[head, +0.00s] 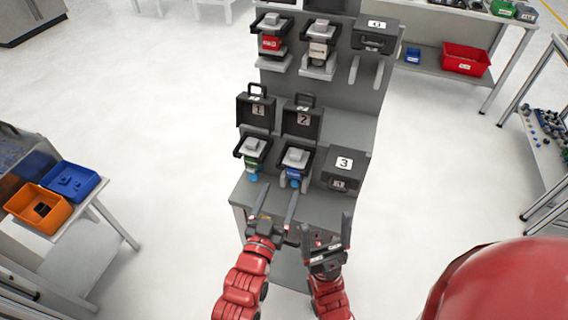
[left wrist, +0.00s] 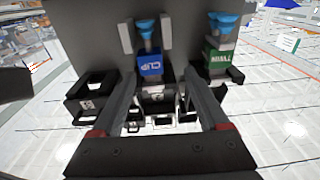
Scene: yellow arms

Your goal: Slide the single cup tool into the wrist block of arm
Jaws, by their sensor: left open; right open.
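The single cup tool (head: 295,158) has a blue body and a blue suction cup. It sits in the fork holder under the raised lid marked 2 on the rack. In the left wrist view, upside down, its body reads CUP (left wrist: 150,64). My left gripper (head: 277,192) is open and empty, just in front of the tool. Its fingers (left wrist: 160,78) appear on either side of the tool in the left wrist view, with no clear contact. My right gripper (head: 328,220) is open and empty, lower right of the left one. I cannot pick out the arm's wrist block.
A green twin-cup tool (head: 253,150) sits left of the blue one. A closed box marked 3 (head: 345,163) is to its right. Red (head: 270,44) and pale (head: 318,50) tools hang above. A side table with an orange bin (head: 38,208) stands at left.

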